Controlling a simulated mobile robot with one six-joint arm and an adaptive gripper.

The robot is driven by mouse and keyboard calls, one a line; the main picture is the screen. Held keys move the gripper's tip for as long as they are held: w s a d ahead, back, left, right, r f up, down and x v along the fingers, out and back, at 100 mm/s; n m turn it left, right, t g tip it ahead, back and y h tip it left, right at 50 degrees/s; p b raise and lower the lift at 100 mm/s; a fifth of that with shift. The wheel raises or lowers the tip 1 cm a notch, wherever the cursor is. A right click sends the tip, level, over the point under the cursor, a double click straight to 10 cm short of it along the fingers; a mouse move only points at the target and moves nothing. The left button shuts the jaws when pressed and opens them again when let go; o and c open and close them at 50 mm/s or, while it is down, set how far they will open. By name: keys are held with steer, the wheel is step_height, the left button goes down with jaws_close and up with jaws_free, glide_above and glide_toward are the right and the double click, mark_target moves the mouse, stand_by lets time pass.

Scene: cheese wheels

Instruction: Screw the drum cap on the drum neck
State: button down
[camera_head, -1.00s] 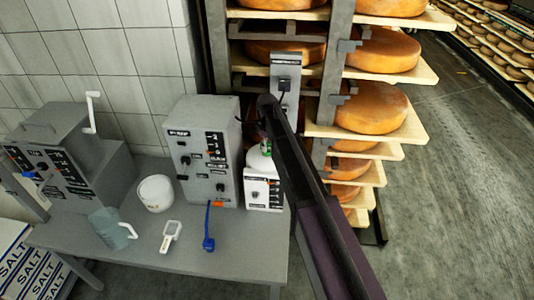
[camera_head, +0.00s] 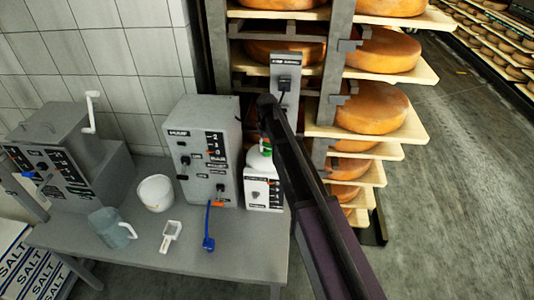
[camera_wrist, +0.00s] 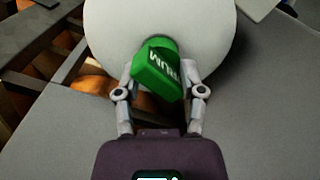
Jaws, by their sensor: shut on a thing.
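The green drum cap (camera_wrist: 158,72), with white lettering, is between the two fingers of my gripper (camera_wrist: 160,82) in the wrist view. My gripper is shut on it. The cap sits in front of the round white drum (camera_wrist: 110,30), over its middle. The neck is hidden behind the cap, so I cannot tell how far the cap is seated or whether it is threaded. In the head view the white drum (camera_head: 257,161) shows beside my arm, with a bit of the green cap (camera_head: 266,151) above it. My arm hides most of the gripper there.
Shelves of cheese wheels (camera_head: 371,107) rise behind.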

steer(key=shift+c, duration=0.6)
jaws_free()
steer(key=shift+d, duration=0.1)
steer(key=s+d+m, duration=0.5)
steer(key=s+d, duration=1.8)
steer(key=s, duration=0.3)
steer(key=shift+m, duration=0.4)
